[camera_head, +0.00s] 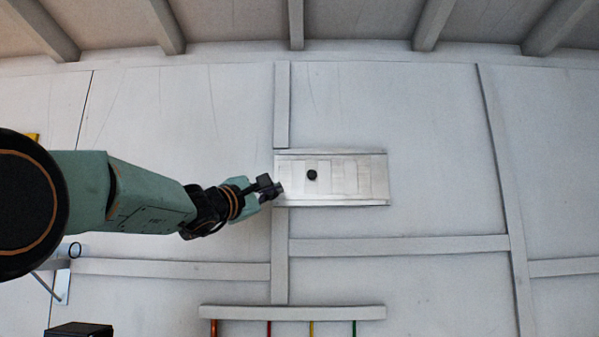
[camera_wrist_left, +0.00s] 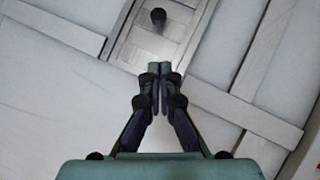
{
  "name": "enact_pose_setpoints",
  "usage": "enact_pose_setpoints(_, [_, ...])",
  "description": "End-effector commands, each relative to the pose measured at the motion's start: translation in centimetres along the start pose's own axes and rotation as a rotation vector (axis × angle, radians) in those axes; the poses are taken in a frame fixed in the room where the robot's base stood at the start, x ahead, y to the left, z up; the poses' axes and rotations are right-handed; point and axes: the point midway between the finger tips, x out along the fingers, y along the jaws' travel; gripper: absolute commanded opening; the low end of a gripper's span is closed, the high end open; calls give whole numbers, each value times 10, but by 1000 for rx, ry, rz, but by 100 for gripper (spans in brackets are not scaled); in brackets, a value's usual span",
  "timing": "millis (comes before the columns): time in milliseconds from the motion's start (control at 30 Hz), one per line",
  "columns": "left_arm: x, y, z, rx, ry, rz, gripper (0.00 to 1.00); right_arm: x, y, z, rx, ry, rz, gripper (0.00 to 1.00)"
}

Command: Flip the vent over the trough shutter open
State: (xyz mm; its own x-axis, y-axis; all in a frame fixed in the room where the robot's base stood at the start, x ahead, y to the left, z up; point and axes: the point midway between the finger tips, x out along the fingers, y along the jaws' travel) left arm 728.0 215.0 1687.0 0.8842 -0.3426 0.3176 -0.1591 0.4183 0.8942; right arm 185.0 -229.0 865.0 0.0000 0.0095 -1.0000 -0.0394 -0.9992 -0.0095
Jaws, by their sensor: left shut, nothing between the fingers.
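The vent shutter (camera_head: 345,178) is a pale slatted panel between two horizontal rails on the wall, near the middle of the head view. A round black knob (camera_head: 312,175) stands out from its left part. My left gripper (camera_head: 279,188) is at the panel's left end, to the left of the knob and apart from it in the picture. In the left wrist view the gripper (camera_wrist_left: 160,66) is shut with nothing between its fingertips. The knob (camera_wrist_left: 158,17) shows beyond the fingertips, on the slatted panel (camera_wrist_left: 140,45). My right gripper is not in view.
Raised wall battens (camera_head: 400,245) run below the panel and to its right. A pale rail (camera_head: 290,313) with several coloured strips hanging under it is lower down. Ceiling beams (camera_head: 296,25) cross the top. The wall right of the panel is clear.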

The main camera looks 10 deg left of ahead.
Motion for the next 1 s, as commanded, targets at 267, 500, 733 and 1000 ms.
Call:
enact_pose_setpoints(267, [33, 2, 0, 0, 0, -2, 0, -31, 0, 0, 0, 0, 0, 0])
enact_pose_setpoints(500, [55, 2, 0, 0, 0, -2, 0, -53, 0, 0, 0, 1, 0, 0])
enact_pose_setpoints(733, [73, 2, 20, 1, 0, -2, 0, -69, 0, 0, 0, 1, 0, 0])
enact_pose_setpoints(1000, [80, 0, 27, 0, 0, -1, 0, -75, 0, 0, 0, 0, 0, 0])
